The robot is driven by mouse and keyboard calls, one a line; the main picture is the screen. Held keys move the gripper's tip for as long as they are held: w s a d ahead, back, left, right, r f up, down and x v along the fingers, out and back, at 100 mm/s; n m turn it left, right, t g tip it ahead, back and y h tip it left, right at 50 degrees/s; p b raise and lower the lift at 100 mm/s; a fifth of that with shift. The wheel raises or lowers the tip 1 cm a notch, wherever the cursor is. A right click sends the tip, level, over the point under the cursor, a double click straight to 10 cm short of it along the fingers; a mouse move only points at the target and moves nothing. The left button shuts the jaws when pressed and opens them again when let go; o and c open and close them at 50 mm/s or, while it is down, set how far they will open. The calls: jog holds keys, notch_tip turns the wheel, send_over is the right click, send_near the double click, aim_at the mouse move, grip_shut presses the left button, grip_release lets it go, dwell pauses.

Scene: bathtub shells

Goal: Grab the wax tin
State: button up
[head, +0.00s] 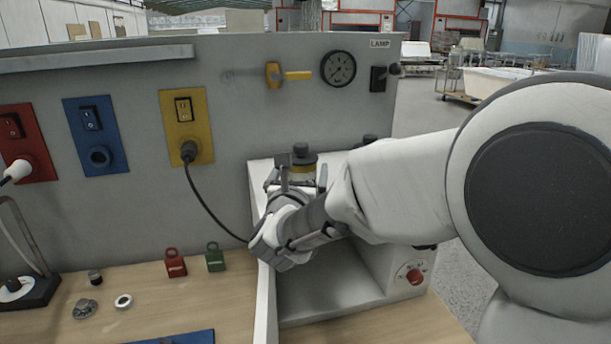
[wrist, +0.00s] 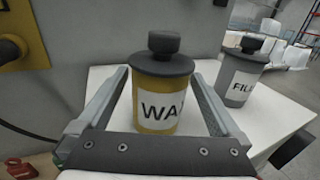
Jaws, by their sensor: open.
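The wax tin (wrist: 160,92) is a yellow can with a dark lid and knob and a white label reading "WA", the rest cut off from sight. It stands upright on a white surface. In the head view the tin (head: 303,160) shows only its upper part behind my gripper. My gripper (wrist: 160,88) is open, with one finger on each side of the tin. A gap shows at the right finger; I cannot tell whether the left finger touches. In the head view my gripper (head: 297,182) is at the white box top.
A grey tin (wrist: 243,75) labelled "FIL" stands just right of the wax tin. The white box (head: 260,175) carries both tins. A grey panel (head: 230,120) with switches, a gauge (head: 338,68) and a yellow valve handle (head: 298,75) rises behind. A black cable (head: 203,200) hangs left.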

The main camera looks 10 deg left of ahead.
jog(key=shift+w, duration=0.35)
jog(key=shift+r, duration=0.1)
grip_shut()
dwell(0.3)
